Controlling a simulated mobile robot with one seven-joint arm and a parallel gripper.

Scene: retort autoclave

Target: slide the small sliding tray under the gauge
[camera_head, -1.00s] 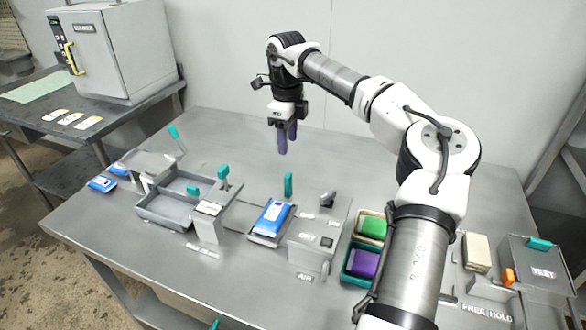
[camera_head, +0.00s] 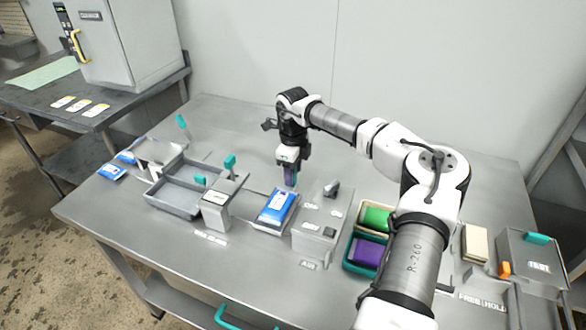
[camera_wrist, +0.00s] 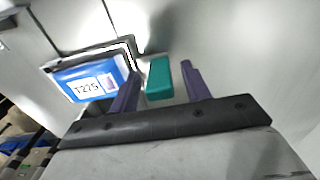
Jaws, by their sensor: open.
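The small sliding tray (camera_head: 266,229) lies on the table with a blue pouch (camera_head: 277,205) on it, and the pouch marked T275 shows in the wrist view (camera_wrist: 90,84). The tray's upright teal handle (camera_wrist: 159,78) stands between my gripper's two purple fingers in the wrist view, with gaps visible beside it. My gripper (camera_head: 290,177) is open and low at the tray's far end, hiding the handle in the head view. A grey raised housing (camera_head: 216,208), seemingly the gauge, stands just left of the tray. The label before it is too blurred to read.
A grey box (camera_head: 312,240) with switches stands close on the tray's right. Left of the housing is a larger grey tray (camera_head: 172,203) with teal handles. Green and purple pouches (camera_head: 368,250) sit in bins at right. The table behind is clear.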

